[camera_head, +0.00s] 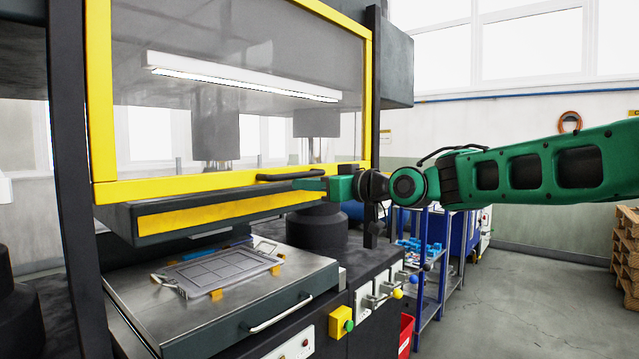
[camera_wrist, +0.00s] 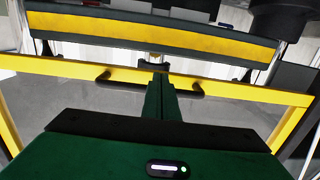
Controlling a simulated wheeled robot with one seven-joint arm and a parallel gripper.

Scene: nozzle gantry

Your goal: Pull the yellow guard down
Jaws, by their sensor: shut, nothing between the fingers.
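The yellow guard (camera_head: 230,187) is a yellow frame around a clear panel on the front of the press. It is raised, with its lower bar above the press bed. A black bar handle (camera_head: 285,175) runs along that lower bar. My gripper (camera_head: 305,184) is shut and empty, at the handle's level or just below it in the head view. In the wrist view the fingers (camera_wrist: 158,85) cover the middle of the handle (camera_wrist: 115,81), whose two ends show on either side. I cannot tell whether they touch it.
Below the guard are a dark beam with a yellow stripe (camera_head: 210,215) and a metal bed (camera_head: 140,290) carrying a grey plate (camera_head: 222,269). Control boxes with coloured knobs (camera_head: 349,325) line the front right. A blue shelf (camera_head: 432,285) stands behind. Open floor lies right.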

